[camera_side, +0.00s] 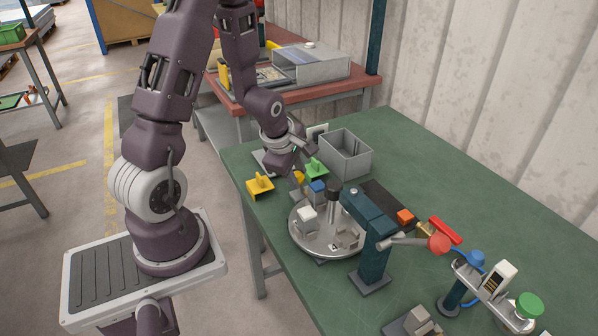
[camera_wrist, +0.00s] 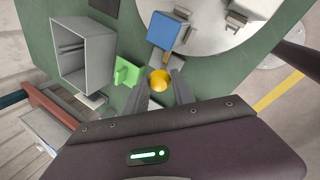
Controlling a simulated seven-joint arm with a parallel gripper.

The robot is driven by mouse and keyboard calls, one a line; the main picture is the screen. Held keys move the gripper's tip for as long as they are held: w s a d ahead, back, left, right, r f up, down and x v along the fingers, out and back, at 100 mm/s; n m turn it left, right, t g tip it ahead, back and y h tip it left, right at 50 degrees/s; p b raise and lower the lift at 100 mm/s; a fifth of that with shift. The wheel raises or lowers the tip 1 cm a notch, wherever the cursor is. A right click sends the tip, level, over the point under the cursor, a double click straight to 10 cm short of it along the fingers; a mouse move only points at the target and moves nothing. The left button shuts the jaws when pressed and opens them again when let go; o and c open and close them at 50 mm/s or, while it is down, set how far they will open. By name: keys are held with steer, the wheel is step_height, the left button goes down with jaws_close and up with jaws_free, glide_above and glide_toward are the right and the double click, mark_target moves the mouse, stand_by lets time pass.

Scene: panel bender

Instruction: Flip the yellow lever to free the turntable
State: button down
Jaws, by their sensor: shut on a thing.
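The yellow lever shows its round knob (camera_wrist: 158,80) between my gripper's fingertips (camera_wrist: 162,88) in the wrist view. In the side view the knob (camera_side: 299,177) is a small yellow patch by the turntable's far left edge, partly hidden by my gripper (camera_side: 297,181). My gripper is shut on the knob.
A green handled piece (camera_side: 316,168) stands close to my gripper, and a yellow handled piece (camera_side: 260,184) lies left. A grey open bin (camera_side: 345,155) is behind. A blue-green post (camera_side: 372,240) with a red-knobbed arm (camera_side: 438,243) stands at right. The green table's (camera_side: 500,200) right rear is clear.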

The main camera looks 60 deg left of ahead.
stand_by(0.5)
steer(key=c, duration=1.1)
jaws_free()
steer(key=shift+o, duration=0.2)
steer(key=v, duration=0.7)
steer(key=shift+s, duration=0.15)
